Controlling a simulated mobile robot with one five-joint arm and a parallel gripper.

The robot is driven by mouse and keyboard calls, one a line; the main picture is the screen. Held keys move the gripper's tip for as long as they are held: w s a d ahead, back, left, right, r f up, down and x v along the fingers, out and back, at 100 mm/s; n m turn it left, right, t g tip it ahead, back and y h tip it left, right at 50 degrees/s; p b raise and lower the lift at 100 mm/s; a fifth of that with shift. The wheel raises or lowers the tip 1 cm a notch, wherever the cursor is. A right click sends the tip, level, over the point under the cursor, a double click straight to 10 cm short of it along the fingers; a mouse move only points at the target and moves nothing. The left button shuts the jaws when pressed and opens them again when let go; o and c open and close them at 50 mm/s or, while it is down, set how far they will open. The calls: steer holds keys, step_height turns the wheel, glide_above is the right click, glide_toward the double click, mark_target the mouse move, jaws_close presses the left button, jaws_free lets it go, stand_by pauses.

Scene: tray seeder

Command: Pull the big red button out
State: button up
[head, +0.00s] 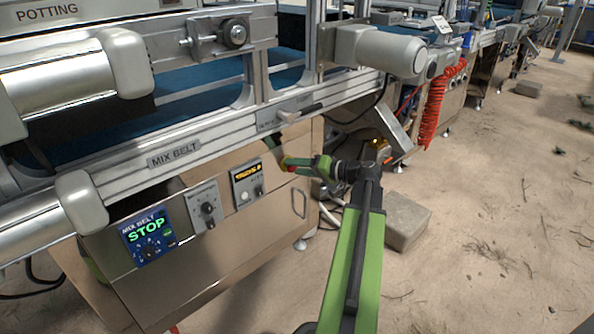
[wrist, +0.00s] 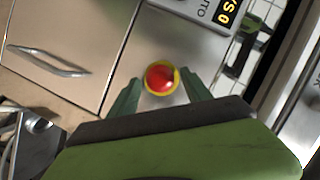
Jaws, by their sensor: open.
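The big red button (wrist: 159,77) is a round red knob with a yellow ring around it, on the steel cabinet front. In the head view a small part of the red button (head: 290,169) shows, partly hidden by my fingers. My gripper (wrist: 162,80) is open, with one green finger on each side of the button in the wrist view. In the head view my gripper (head: 297,165) is close to the cabinet face, right of the yellow-lit display. I cannot tell whether the fingers touch the button.
Left of the button are a yellow-lit controller (head: 247,186), a dial panel (head: 204,207) and a blue panel reading STOP (head: 147,238). A cabinet handle (wrist: 48,61) shows in the wrist view. The conveyor rail runs above. A concrete block (head: 407,222) lies on the floor at right.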

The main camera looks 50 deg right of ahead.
steer(key=shift+w, duration=0.1)
jaws_close()
stand_by(0.3)
